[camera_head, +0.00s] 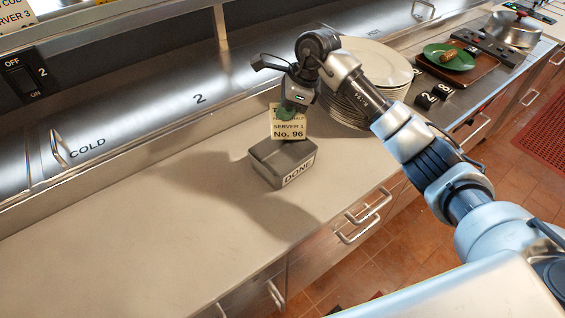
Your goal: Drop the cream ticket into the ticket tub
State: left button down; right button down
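The cream ticket (289,129), printed "SERVER 1 No. 96", hangs upright from my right gripper (293,109). The fingertips meet at the ticket's top edge, with a small green piece showing there. The ticket tub (298,177) is a grey open box labelled "DONE", standing on the counter. The ticket appears just above the tub's back edge in the picture; its exact height over the opening is hard to tell. The tub's inside looks empty where I can see it. My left gripper is not in view.
A stack of cream plates (366,62) stands right behind the tub, near my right arm. Farther right are black number blocks (425,100) and a tray (479,72) with a green plate (449,57). The counter (150,215) left of the tub is clear.

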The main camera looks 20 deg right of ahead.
notch_tip(320, 180, down, 2)
jog(key=shift+f+b, duration=0.15)
jog(key=shift+b, duration=0.2)
jog(key=c, duration=1.8)
grip_release()
jog(key=o, duration=0.5)
jog(key=shift+o, duration=0.2)
jog(key=b+v, duration=0.2)
jog(key=v, duration=0.7)
jog(key=shift+d+r+b, duration=0.1)
jog(key=shift+r+b, duration=0.2)
jog(key=shift+b, duration=0.05)
jog(key=shift+s+d+r, duration=0.1)
jog(key=shift+d+r, duration=0.05)
jog(key=shift+r, duration=0.4)
jog(key=shift+f, duration=0.1)
